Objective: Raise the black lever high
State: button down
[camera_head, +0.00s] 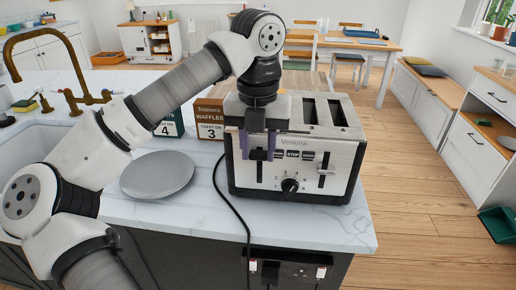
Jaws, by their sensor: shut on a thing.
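A silver two-lever toaster (301,152) stands on the white counter, its front facing me. My gripper (257,155) points down at the left part of the toaster's front. Its purple fingers are shut on the toaster's left black lever (258,156), which is mostly hidden between them. The right lever (323,180) sits low in its slot on the front panel. A round black dial (289,186) is between the two levers. The toaster's right slots show on top; the left part of the top is behind my gripper.
A grey plate (158,175) lies left of the toaster. A brown waffles box (209,118) and a dark green box (171,124) stand behind the plate. A black cord (232,208) runs over the counter edge to sockets (290,270). A brass tap (75,75) is at left.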

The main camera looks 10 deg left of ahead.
jog(key=c, duration=1)
grip_release()
jog(key=shift+o, duration=0.2)
jog(key=shift+r, duration=0.2)
notch_tip(320, 180, up, 14)
jog(key=shift+f+p, duration=0.2)
jog(key=shift+p, duration=0.15)
